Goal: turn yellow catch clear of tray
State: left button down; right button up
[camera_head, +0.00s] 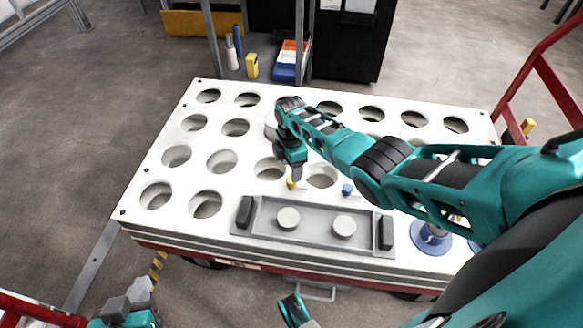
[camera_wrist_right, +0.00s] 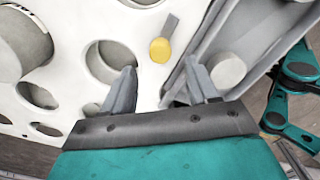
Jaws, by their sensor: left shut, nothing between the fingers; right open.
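The yellow catch (camera_head: 290,184) sits on the white perforated plate just behind the grey tray (camera_head: 318,248). In the right wrist view the catch (camera_wrist_right: 160,50) is a round yellow knob with a short grey lever pointing up and slightly right. There the lever appears beside the tray edge (camera_wrist_right: 205,50), not across it. My right gripper (camera_head: 296,177) hangs over the catch; its fingers (camera_wrist_right: 163,78) are open, with the catch beyond the gap, and nothing is held. My left gripper (camera_head: 142,285) is shut and empty at the lower left, off the plate's front edge.
The tray holds two round grey pucks (camera_head: 288,218) and has black end blocks (camera_head: 244,212). A blue knob (camera_head: 346,189) stands behind the tray, to the right. A blue disc (camera_head: 431,237) lies at the tray's right. Large holes cover the plate (camera_head: 140,205). Red rails (camera_head: 545,75) flank the right.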

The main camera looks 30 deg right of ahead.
notch_tip(320, 180, up, 8)
jog(key=p, duration=0.3)
jog(key=shift+f, duration=0.15)
